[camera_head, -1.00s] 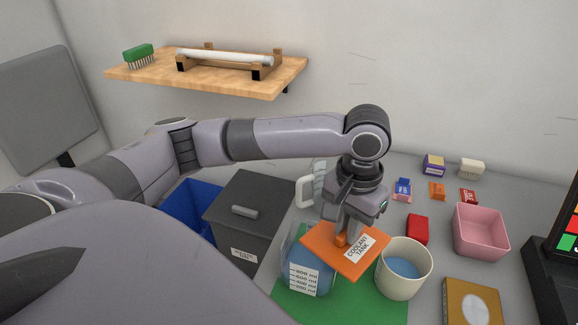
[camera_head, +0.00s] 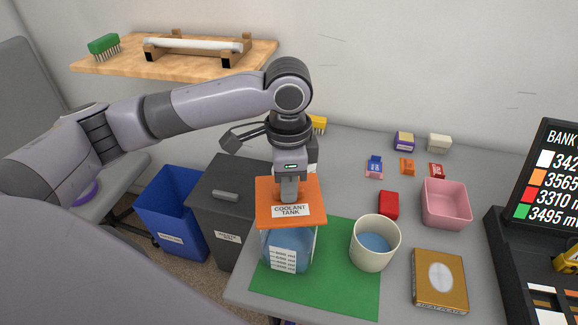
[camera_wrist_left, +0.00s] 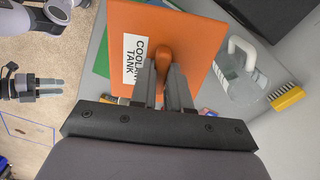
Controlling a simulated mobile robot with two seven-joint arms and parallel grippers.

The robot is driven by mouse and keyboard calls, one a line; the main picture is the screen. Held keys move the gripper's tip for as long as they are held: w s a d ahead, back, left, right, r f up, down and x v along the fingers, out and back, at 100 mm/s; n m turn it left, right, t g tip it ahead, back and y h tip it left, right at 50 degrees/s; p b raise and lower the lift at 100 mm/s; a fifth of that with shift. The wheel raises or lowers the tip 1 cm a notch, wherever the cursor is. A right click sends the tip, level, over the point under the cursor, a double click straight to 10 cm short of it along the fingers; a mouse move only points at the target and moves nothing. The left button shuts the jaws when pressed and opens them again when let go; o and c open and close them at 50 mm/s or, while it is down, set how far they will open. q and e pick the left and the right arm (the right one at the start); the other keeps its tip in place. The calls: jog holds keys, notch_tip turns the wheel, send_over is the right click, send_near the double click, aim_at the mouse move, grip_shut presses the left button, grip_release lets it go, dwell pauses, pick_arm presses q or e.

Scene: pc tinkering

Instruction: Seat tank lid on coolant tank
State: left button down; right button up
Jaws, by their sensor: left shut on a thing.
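The orange tank lid (camera_head: 265,212), labelled "COOLANT TANK", is held by its knob in my left gripper (camera_head: 289,195). The lid looks roughly level and lies over the clear coolant tank (camera_head: 290,262), which holds blue liquid and stands on a green mat (camera_head: 350,295). I cannot tell whether the lid touches the rim. In the left wrist view, the shut fingers (camera_wrist_left: 162,85) grip the orange knob, and the lid (camera_wrist_left: 195,40) hides the tank. My right gripper (camera_wrist_left: 58,88) shows at the left of that view, away from the lid; its opening is unclear.
A cream cup (camera_head: 362,255) of blue liquid stands right of the tank. A dark lidded bin (camera_head: 225,220) and a blue bin (camera_head: 165,215) are at left. A clear pitcher (camera_wrist_left: 240,72) and yellow brush (camera_wrist_left: 285,95) are behind. A gold box (camera_head: 422,290) lies right.

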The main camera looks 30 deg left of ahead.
aim_at(289, 205)
pick_arm(q)
notch_tip(289, 205, up, 2)
jog(key=m+p, duration=0.1)
jog(key=m, duration=0.3)
jog(key=shift+w, duration=0.1)
jog(key=shift+r+p, duration=0.1)
jog(key=shift+p, duration=0.35)
notch_tip(289, 205, down, 7)
jog(key=shift+r, duration=0.15)
jog(key=shift+f, duration=0.65)
jog(key=shift+f, duration=1.1)
dwell(0.4)
jog(key=c, duration=1.4)
grip_release()
